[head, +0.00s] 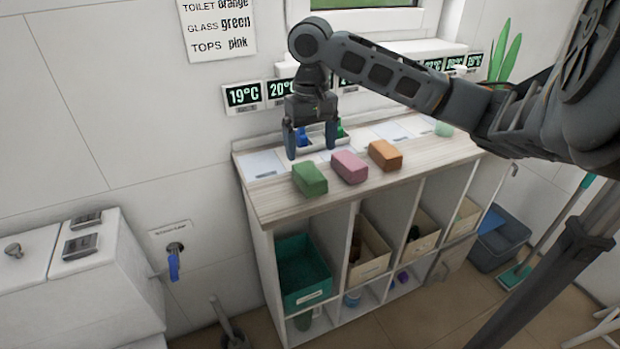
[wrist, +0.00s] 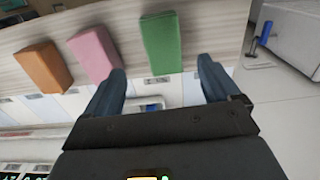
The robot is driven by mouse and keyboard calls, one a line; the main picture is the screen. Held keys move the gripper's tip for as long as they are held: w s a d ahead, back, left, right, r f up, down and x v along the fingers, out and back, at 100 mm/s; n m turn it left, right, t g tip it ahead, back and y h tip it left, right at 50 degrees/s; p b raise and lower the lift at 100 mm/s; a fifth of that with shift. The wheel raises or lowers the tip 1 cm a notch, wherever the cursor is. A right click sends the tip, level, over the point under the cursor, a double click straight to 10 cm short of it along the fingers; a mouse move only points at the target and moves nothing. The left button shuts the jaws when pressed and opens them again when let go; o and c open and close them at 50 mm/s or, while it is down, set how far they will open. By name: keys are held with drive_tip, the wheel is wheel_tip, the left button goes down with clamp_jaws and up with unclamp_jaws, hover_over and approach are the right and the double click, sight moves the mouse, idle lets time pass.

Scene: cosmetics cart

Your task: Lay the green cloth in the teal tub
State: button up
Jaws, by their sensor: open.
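The green cloth (head: 310,179) is a folded block lying on the left part of the cart's wooden top. It also shows in the wrist view (wrist: 161,45), just beyond my fingertips. My gripper (head: 311,150) points down over the back of the top, behind the green cloth. In the wrist view my gripper (wrist: 160,78) is open, with nothing between its fingers. The teal tub (head: 306,272) stands in the upper left compartment under the top.
A pink cloth (head: 349,167) and an orange cloth (head: 385,155) lie to the right of the green one. Cardboard-coloured bins (head: 371,262) fill other compartments. A wall tap (head: 174,262) is left of the cart. A dark grey bin (head: 499,247) stands right of it.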

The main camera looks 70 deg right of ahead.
sight(310, 171)
drive_tip(key=shift+a+f+p, duration=0.1)
drive_tip(key=shift+f+p, duration=0.3)
drive_tip(key=shift+f, duration=3.45)
drive_tip(key=shift+c, duration=0.4)
drive_tip(key=c, duration=1.1)
drive_tip(key=shift+o, duration=0.2)
drive_tip(key=shift+r, duration=0.1)
